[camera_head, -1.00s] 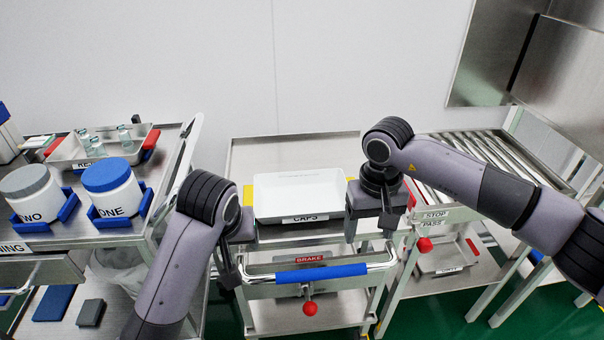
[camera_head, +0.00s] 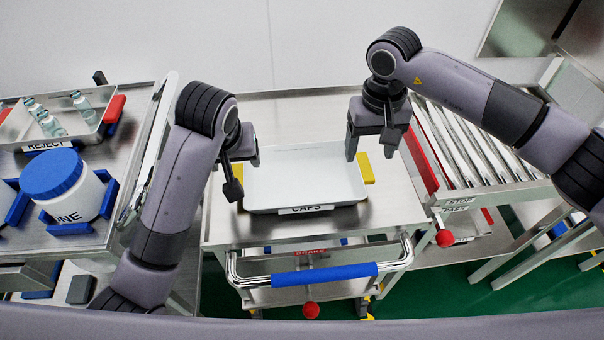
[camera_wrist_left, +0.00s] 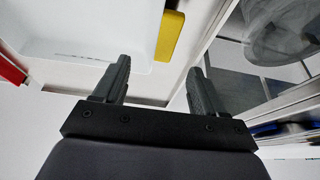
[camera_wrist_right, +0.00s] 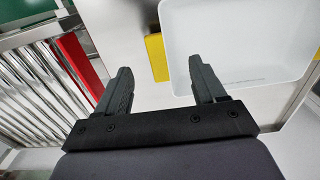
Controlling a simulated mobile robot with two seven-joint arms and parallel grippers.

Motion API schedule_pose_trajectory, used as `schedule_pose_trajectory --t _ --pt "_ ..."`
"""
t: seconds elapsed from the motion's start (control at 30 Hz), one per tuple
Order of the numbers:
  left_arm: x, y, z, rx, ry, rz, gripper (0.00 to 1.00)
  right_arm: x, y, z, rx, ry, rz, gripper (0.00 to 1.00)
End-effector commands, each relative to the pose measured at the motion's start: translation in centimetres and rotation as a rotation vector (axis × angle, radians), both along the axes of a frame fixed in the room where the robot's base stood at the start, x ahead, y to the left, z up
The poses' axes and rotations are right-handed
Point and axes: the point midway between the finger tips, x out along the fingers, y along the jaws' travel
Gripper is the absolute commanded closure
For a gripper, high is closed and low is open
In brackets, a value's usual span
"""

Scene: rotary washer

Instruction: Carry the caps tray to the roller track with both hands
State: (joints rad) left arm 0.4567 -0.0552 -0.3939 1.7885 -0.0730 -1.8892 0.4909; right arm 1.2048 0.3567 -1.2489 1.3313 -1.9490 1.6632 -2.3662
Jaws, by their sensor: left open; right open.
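The white caps tray (camera_head: 300,185) lies on the steel cart (camera_head: 385,215), its CAPS label facing me. It shows in the left wrist view (camera_wrist_left: 90,25) and the right wrist view (camera_wrist_right: 240,45). My left gripper (camera_head: 237,175) is open and empty by the tray's left side. My right gripper (camera_head: 370,145) is open and empty above the cart near the tray's far right corner. The roller track (camera_head: 480,145) stands to the right of the cart. I see no contact between either gripper and the tray.
Yellow blocks (camera_head: 366,168) flank the tray. A red bar (camera_head: 421,160) edges the track's near side. The left bench holds a blue-lidded jar (camera_head: 75,190) and a reject tray (camera_head: 85,130) with vials.

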Motion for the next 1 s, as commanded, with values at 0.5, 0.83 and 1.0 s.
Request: schedule_pose_trajectory --t 0.5,0.83,1.0 --pt "2.0 0.3 -5.1 0.002 0.003 0.001 0.29 0.0 0.0 -5.5 0.000 0.002 -0.002 0.30" --pt "2.7 0.4 -6.6 0.000 0.000 0.000 0.29 0.0 0.0 -7.1 -0.001 -0.001 -0.002 0.30" --pt "2.7 0.4 -6.6 0.000 0.000 0.000 0.29 0.0 0.0 -7.1 0.000 -0.001 -0.001 0.30"
